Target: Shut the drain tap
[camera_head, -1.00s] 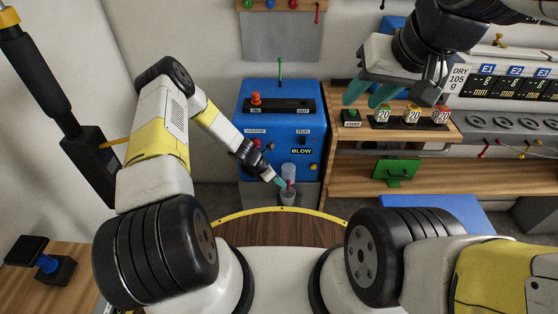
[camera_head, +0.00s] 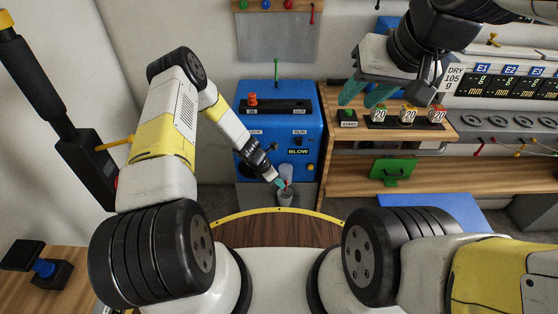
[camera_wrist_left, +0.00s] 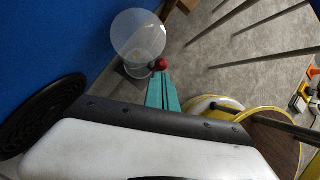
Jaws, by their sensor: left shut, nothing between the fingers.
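The drain tap shows as a small red knob (camera_wrist_left: 160,64) in the left wrist view, beside a clear round vessel (camera_wrist_left: 138,36). My left gripper (camera_wrist_left: 162,82) is shut and empty, with its teal fingertips at or very near the knob; I cannot tell whether they touch. In the head view my left gripper (camera_head: 281,184) is low at the front of the blue machine (camera_head: 262,125), by the clear vessel (camera_head: 286,170) and above a grey cup (camera_head: 285,198). The tap's handle position is unclear. My right gripper (camera_head: 368,94) is open and empty at upper right.
A wooden shelf (camera_head: 350,178) with a green bracket (camera_head: 393,170) stands right of the blue machine. Several small numbered blocks (camera_head: 408,114) sit on the upper shelf near my right gripper. A round wooden table with a yellow rim (camera_head: 280,210) lies in front of me.

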